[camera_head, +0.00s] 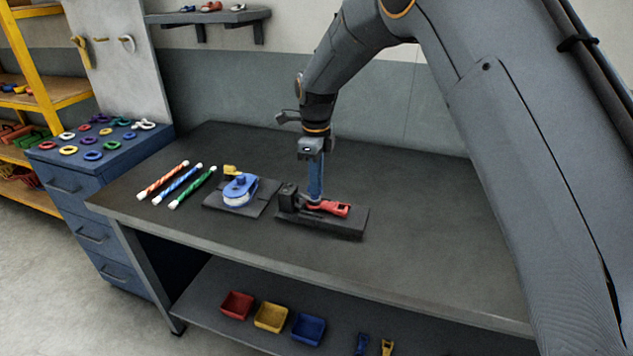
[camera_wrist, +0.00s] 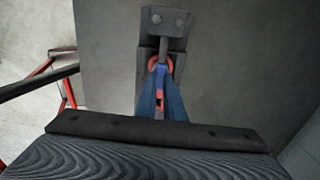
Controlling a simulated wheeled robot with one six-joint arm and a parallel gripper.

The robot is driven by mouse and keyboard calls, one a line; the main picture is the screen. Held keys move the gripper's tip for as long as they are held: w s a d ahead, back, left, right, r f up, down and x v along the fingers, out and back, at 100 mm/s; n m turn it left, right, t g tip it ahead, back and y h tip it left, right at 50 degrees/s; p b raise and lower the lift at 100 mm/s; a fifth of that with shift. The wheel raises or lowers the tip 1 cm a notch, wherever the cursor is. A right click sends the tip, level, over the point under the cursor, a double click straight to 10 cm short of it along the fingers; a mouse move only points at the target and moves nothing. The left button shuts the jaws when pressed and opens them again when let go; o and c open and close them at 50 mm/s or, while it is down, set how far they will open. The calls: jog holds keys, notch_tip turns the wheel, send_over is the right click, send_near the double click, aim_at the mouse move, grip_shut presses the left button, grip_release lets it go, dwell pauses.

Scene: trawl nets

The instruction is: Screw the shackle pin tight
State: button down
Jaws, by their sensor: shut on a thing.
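The red shackle (camera_head: 332,208) lies on a dark holding fixture (camera_head: 345,226) on the workbench, beside an upright black block. My gripper (camera_head: 315,198) points straight down at the left end of the shackle, its blue fingers closed there. In the wrist view, my gripper (camera_wrist: 161,108) has its blue fingers on either side of the shackle's middle line. Red parts of the shackle (camera_wrist: 152,62) show beyond and between the fingers. The shackle pin is mostly hidden by the fingers, which are shut on it; I cannot tell how far it is screwed in.
A blue pulley block (camera_head: 240,188) sits on a dark mat left of the fixture. Red, blue and green striped ropes (camera_head: 178,184) lie farther left. A blue drawer cabinet (camera_head: 75,165) with coloured rings stands at the left. The bench's right side (camera_head: 430,220) is clear.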

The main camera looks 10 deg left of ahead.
jog(key=c, duration=2.1)
grip_release()
jog(key=shift+w+a+r, duration=0.15)
jog(key=shift+r, duration=0.1)
jog(key=shift+o, duration=1.2)
jog(key=shift+f, duration=0.15)
notch_tip(320, 180, up, 8)
jog(key=b, duration=0.2)
jog(key=shift+b, duration=0.3)
jog(key=s+d+f+n, duration=0.2)
jog(key=s+d+n, duration=0.15)
jog(key=d, duration=0.75)
jog(key=s+d+f+n, duration=0.1)
jog(key=s+d+n, duration=0.3)
jog(key=d, duration=0.7)
jog(key=s+d+f+n, duration=0.2)
jog(key=s+d+n, duration=0.3)
jog(key=s+d, duration=0.2)
jog(key=s+d+f+n+t, duration=0.1)
jog(key=s+d+f+n, duration=0.2)
jog(key=s+d+n, duration=0.3)
jog(key=s+d, duration=0.2)
jog(key=s, duration=0.2)
jog(key=shift+d+f, duration=0.25)
jog(key=shift+f, duration=0.1)
